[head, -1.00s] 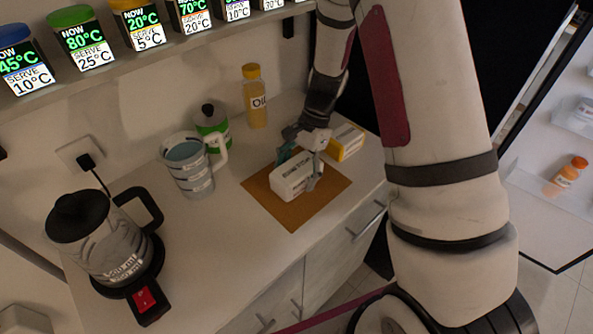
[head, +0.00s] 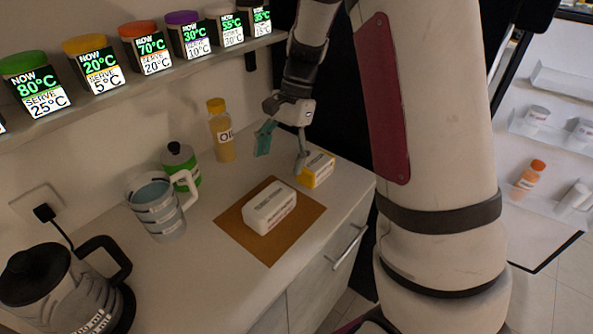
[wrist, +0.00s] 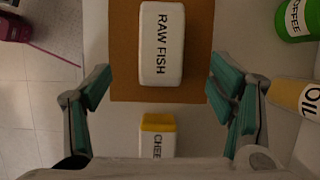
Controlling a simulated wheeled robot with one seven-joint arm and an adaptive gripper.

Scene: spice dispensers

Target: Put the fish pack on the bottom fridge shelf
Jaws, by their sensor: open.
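The fish pack (head: 269,207) is a white box lying on a brown mat (head: 246,231) on the counter. In the wrist view the fish pack (wrist: 161,44) shows the label "RAW FISH" and lies ahead of my fingers, apart from them. My gripper (head: 282,150) is open and empty above the counter, behind the fish pack; its two teal fingers also show in the wrist view (wrist: 160,105).
A yellow and white cheese pack (head: 316,170) stands close beside my gripper. An oil bottle (head: 221,133), a green coffee jar (head: 181,167), a measuring jug (head: 156,208) and a kettle (head: 45,290) stand to the left. Spice dispensers line the shelf (head: 140,88) above.

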